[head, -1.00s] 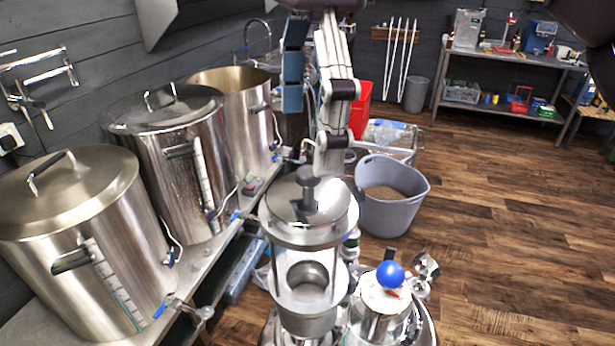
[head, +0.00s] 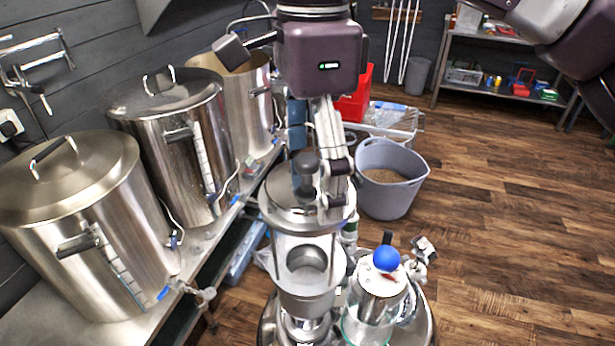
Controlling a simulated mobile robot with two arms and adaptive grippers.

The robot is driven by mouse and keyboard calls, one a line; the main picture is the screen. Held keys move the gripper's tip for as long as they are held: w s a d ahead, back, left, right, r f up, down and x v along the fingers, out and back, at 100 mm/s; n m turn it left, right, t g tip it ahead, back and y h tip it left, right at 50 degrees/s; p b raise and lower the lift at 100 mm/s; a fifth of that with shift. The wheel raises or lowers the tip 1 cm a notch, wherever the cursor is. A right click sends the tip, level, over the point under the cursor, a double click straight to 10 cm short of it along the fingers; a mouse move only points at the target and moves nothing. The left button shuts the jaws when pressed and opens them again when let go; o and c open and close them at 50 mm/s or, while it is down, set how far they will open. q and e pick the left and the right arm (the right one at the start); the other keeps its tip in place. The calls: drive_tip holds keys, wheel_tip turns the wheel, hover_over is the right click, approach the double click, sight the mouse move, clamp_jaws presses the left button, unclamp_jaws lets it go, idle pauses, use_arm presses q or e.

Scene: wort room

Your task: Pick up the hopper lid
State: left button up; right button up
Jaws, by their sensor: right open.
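The hopper lid (head: 280,197) is a round, shiny steel disc with a dark knob (head: 305,163) in its middle. It sits level on top of the clear-walled hopper (head: 283,258) at the lower centre of the head view. My right gripper (head: 318,172) reaches down from the top centre, with its fingers open at the height of the knob. One finger stands just right of the knob and overlaps the lid's right part. The blue-padded finger is behind and above the knob. I cannot tell whether either finger touches it. My left gripper is not in view.
Several large steel kettles (head: 78,185) stand on a bench at the left. A blue ball knob (head: 386,258) tops a glass-sided vessel right of the hopper. A grey tub (head: 385,205) of grain stands behind. The wooden floor at the right is clear.

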drive_tip(key=shift+c, duration=0.6)
drive_tip(key=c, duration=1.2)
drive_tip(key=shift+c, duration=0.2)
drive_tip(key=shift+r, duration=0.2)
